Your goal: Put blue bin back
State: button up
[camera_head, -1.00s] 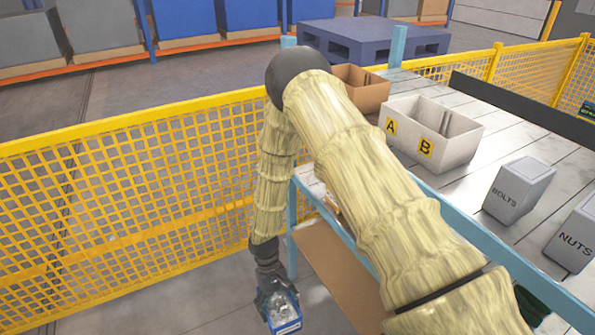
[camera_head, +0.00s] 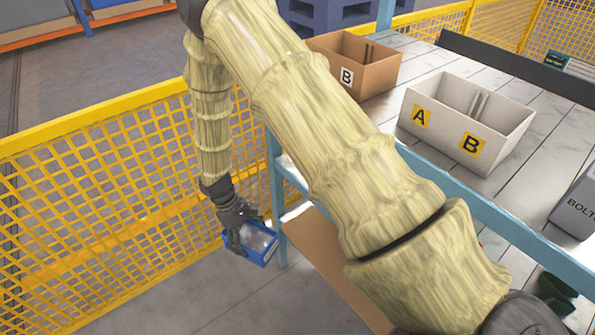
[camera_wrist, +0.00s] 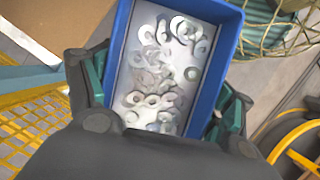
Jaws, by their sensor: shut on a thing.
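The blue bin (camera_head: 262,258) hangs in the air beside the left end of the workbench, above the floor. My gripper (camera_head: 240,240) is shut on the blue bin, with the bin below and to the right of it in the head view. In the wrist view the blue bin (camera_wrist: 226,70) sits between my gripper's fingers (camera_wrist: 165,115), one along each side. Several metal washers (camera_wrist: 165,60) lie in it. The bin is tilted in the head view.
The workbench (camera_head: 385,175) has a blue frame and a brown lower shelf (camera_head: 325,265). On top stand a white box marked A and B (camera_head: 450,150), a brown box marked B (camera_head: 375,75) and a grey BOLTS container (camera_head: 580,205). A yellow mesh fence (camera_head: 110,190) runs behind my arm.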

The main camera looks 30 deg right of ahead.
jog(key=w+d+r+n+t+h+b, duration=0.1)
jog(key=w+d+r+n+t, duration=0.2)
jog(key=r+n, duration=0.5)
jog(key=w+d+r+n+t+h+b, duration=0.1)
jog(key=w+d+r+n+b, duration=0.3)
jog(key=r, duration=0.6)
jog(key=shift+n, duration=0.7)
jog(key=d+p, duration=0.1)
jog(key=d, duration=0.4)
jog(key=w+d+p, duration=0.1)
jog(key=d+p, duration=0.1)
jog(key=d, duration=0.4)
jog(key=w+d+p, duration=0.1)
jog(key=d+p, duration=0.1)
jog(key=d, duration=0.3)
jog(key=shift+d+f, duration=0.15)
jog(key=shift+f+p, duration=0.6)
jog(key=shift+f, duration=1.15)
jog(key=o, duration=1.6)
jog(key=shift+f, duration=0.15)
jog(key=shift+b+v, duration=0.55)
jog(key=shift+v, duration=3.35)
